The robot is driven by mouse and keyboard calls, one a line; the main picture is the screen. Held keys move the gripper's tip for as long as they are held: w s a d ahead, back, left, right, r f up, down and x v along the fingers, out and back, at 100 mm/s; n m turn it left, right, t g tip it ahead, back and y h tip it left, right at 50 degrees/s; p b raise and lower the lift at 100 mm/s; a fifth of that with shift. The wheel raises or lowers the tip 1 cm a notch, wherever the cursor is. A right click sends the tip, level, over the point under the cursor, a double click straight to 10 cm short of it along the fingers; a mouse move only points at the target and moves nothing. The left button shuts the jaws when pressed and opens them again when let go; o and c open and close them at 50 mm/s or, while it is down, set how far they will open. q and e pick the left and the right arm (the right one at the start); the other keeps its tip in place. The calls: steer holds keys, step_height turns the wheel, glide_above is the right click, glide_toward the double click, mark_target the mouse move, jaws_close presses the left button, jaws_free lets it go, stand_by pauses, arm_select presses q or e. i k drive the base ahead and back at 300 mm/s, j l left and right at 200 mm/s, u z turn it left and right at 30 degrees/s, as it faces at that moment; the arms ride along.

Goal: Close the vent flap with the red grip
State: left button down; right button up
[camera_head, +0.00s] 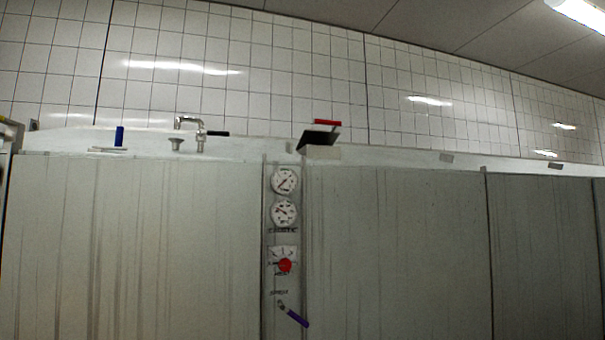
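The vent flap (318,138) is a dark plate on top of the large pale metal vat, right of the gauge column. It is tilted up, its right end higher than its left, so it stands open. Its red grip (327,122) is a short bar above the flap's raised right end. A pale block-like base (322,152) is under the flap. Neither of my grippers shows in the head view.
The vat front (400,250) fills the lower view. A panel carries two gauges (285,196), a red knob (284,265) and a purple-handled lever (293,315). A blue-handled flap (119,137) and a tap (195,134) are at left. Tiled wall is behind.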

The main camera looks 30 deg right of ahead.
mark_target(309, 137)
steer(key=i+l, duration=0.3)
steer(key=i, duration=0.15)
steer(key=i+l+z, duration=0.1)
steer(key=i+l, duration=0.2)
steer(key=i+z, duration=0.1)
steer(key=z, duration=2.35)
